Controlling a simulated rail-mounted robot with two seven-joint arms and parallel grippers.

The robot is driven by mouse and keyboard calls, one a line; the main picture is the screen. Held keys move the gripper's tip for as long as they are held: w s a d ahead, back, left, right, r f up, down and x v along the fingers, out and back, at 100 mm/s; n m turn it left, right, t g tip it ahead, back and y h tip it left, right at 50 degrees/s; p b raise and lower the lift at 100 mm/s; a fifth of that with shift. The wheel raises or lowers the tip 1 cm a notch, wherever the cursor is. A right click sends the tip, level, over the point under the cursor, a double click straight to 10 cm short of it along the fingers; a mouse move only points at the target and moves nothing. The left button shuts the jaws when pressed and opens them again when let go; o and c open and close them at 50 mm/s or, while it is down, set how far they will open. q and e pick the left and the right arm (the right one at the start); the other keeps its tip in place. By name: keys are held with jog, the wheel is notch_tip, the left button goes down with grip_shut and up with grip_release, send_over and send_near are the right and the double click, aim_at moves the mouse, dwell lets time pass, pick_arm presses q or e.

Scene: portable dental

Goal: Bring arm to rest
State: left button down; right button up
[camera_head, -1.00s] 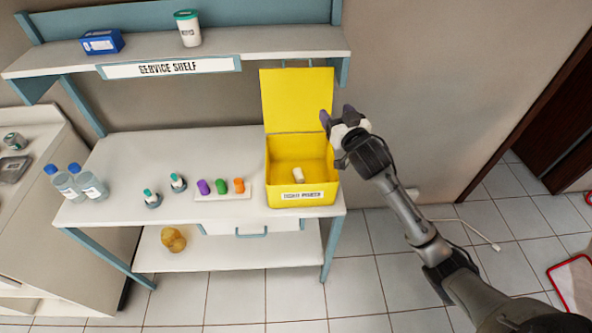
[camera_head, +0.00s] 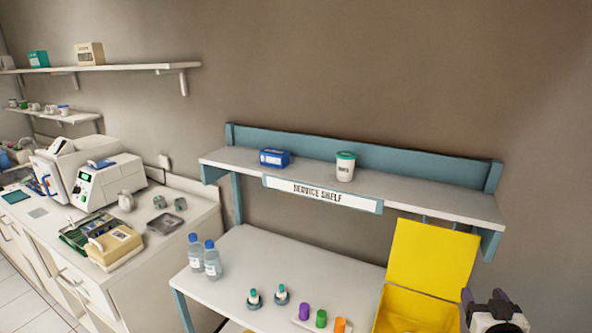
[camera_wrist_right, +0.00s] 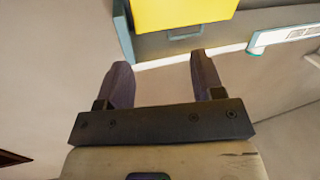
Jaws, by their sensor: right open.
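My right gripper (camera_head: 492,308) shows at the lower right of the head view, just right of the open yellow box (camera_head: 436,257). In the right wrist view the two dark fingers of the right gripper (camera_wrist_right: 158,66) stand apart with nothing between them. The yellow box (camera_wrist_right: 185,10) shows at the top of that view, beyond the fingertips and apart from them. Most of the right arm is outside the head view. My left gripper is in neither view.
The table (camera_head: 240,255) carries two blue-capped bottles (camera_head: 204,258), two small teal-topped items and coloured pieces. The service shelf (camera_head: 310,174) above holds a blue box (camera_head: 274,158) and a white tub (camera_head: 345,167). A counter with machines (camera_head: 108,183) stands at left.

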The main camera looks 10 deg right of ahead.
jog(key=s+a+f+n+g+y, duration=0.45)
jog(key=s+a+f+g, duration=0.35)
jog(key=s+a+f, duration=0.9)
jog(key=s+a+f+g+y, duration=0.1)
jog(key=s+a+f, duration=0.2)
jog(key=s, duration=0.2)
jog(key=s+a+f+g, duration=0.2)
jog(key=s+a+f, duration=0.1)
jog(key=s, duration=0.3)
jog(key=s+a+f+g+y, duration=0.1)
jog(key=s+a+f, duration=0.2)
jog(key=s, duration=0.2)
pick_arm(q)
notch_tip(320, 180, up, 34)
jog(key=p, duration=3.3)
jog(key=shift+p, duration=0.4)
pick_arm(e)
notch_tip(320, 180, up, 34)
jog(key=shift+s+d+f+g, duration=0.2)
jog(key=shift+s+d+g, duration=0.1)
jog(key=shift+s, duration=0.05)
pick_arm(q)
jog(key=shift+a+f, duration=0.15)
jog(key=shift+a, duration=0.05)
pick_arm(e)
jog(key=shift+h, duration=0.25)
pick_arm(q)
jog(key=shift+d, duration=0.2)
